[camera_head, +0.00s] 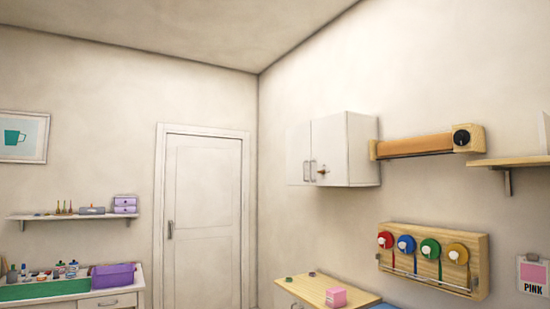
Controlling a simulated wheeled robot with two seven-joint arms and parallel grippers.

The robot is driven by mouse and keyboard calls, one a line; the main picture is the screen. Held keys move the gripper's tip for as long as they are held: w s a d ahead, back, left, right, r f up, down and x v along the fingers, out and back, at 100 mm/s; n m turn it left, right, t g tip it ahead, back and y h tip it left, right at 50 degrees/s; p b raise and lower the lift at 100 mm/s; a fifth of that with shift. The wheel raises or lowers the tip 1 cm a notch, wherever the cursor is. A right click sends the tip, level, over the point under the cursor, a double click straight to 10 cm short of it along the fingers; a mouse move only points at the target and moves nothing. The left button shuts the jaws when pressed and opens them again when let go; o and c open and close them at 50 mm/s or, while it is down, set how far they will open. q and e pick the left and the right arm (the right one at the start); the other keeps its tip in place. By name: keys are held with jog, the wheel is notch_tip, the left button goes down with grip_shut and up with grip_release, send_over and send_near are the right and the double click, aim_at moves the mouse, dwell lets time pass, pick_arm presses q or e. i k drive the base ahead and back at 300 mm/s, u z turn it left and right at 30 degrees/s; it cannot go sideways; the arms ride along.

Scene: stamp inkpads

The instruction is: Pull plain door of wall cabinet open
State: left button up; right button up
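The white wall cabinet (364,150) hangs on the right-hand wall near the room corner. Its front has two doors, both looking shut. The left door (298,148) carries a thin upright metal handle (306,171) low near the middle seam. The right door (329,146) carries a small brownish fitting (322,171) low near the same seam; it is too small to tell its exact form. Neither of my grippers is in view, and nothing covers the cabinet.
A wooden roll holder (415,146) is mounted right of the cabinet, with a rack of coloured tape rolls (440,265) lower down. A wooden-topped unit (310,291) bearing a pink block (336,297) stands below. A white room door (205,220) is to the left.

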aim_at(298, 138)
jog(key=u, duration=0.5)
jog(key=i, duration=1.65)
jog(key=u, duration=0.6)
jog(key=i, duration=1.95)
jog(key=z, duration=0.2)
jog(key=i, duration=1.95)
jog(key=z, duration=1.7)
jog(key=i, duration=1.15)
jog(key=z, duration=1.2)
jog(key=i, duration=0.2)
jog(key=u, duration=0.05)
